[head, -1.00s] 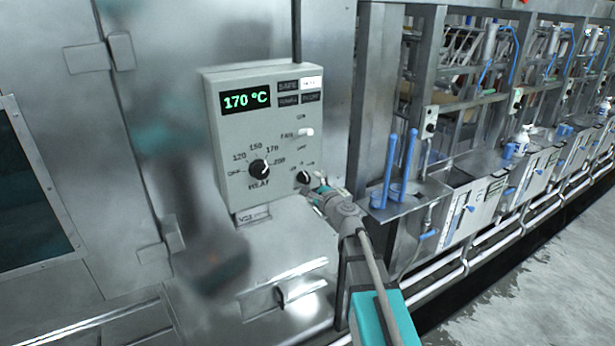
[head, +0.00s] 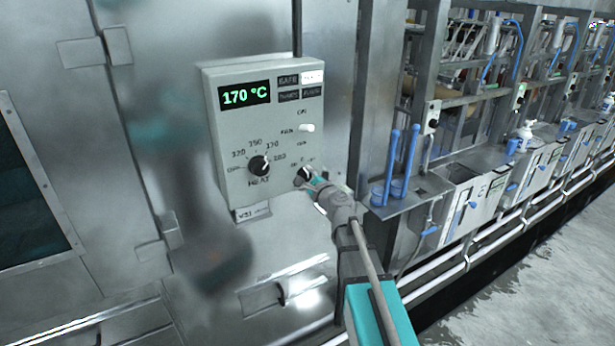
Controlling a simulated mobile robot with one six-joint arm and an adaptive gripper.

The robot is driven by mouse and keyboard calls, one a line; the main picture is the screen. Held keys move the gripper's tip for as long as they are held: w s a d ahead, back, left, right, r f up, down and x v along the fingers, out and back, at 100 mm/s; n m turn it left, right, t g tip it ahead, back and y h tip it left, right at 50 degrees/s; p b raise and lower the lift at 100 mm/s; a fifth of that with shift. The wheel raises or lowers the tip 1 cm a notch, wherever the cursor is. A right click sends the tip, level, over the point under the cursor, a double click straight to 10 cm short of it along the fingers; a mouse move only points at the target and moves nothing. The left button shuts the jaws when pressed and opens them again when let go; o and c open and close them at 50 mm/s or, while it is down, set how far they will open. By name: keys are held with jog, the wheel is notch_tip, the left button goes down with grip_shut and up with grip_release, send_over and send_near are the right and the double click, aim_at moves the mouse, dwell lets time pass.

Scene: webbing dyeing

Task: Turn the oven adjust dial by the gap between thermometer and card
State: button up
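The oven control box (head: 225,160) is on the metal oven wall, with a green display (head: 245,95) reading 170 °C. A larger black heat dial (head: 259,166) sits below the display, its white mark pointing to the upper right. The small black dial (head: 302,177) at the lower right is the likely adjust dial. My gripper (head: 312,183) is at this small dial's right side and partly covers it. Whether the fingers touch or hold it cannot be told. A small card or label (head: 253,213) hangs under the box; its writing is too blurred to read surely. No separate thermometer is recognisable.
A white fan switch (head: 307,128) is just above my gripper. A metal shelf (head: 415,203) with blue-handled tools (head: 392,165) stands close to the right of my arm. An oven latch handle (head: 302,286) sticks out below.

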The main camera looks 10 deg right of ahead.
jog(key=c, duration=0.4)
jog(key=shift+n, duration=0.4)
jog(key=n, duration=0.3)
jog(key=shift+n, duration=2.1)
jog(key=o, duration=1.2)
jog(key=shift+f, duration=0.1)
jog(key=shift+c, duration=0.2)
